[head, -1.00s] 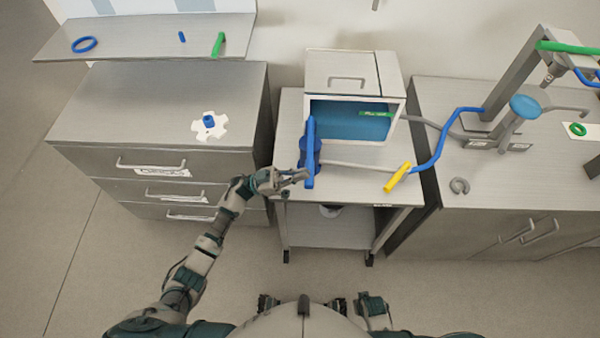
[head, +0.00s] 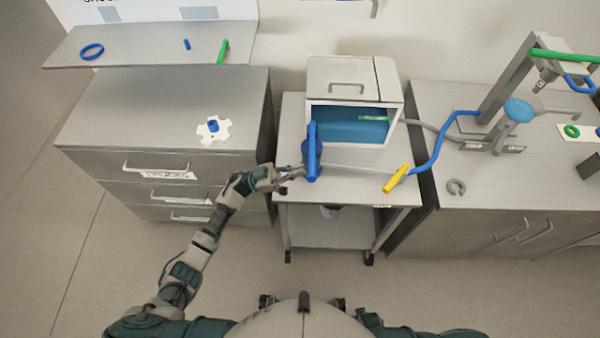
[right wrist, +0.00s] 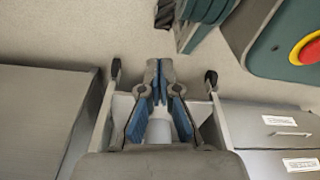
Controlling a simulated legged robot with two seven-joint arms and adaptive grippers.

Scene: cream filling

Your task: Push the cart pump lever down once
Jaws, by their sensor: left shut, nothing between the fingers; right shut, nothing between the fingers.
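The cart (head: 350,190) stands in the middle of the head view. Its pump has a long blue lever (head: 312,152) over a darker blue pump body (head: 305,152) near the cart top's left edge. My left gripper (head: 290,180) is shut and empty, just left of the lever's near end. Whether it touches the lever, I cannot tell. My right gripper (right wrist: 157,92) shows in the right wrist view, shut and empty, with the lower part of the cart beyond it. It does not show in the head view now.
An open-fronted box (head: 350,85) stands at the back of the cart. A hose with a yellow nozzle (head: 397,178) lies at the cart's right. A drawer cabinet (head: 165,150) is on the left, and a counter (head: 500,185) with a stand on the right.

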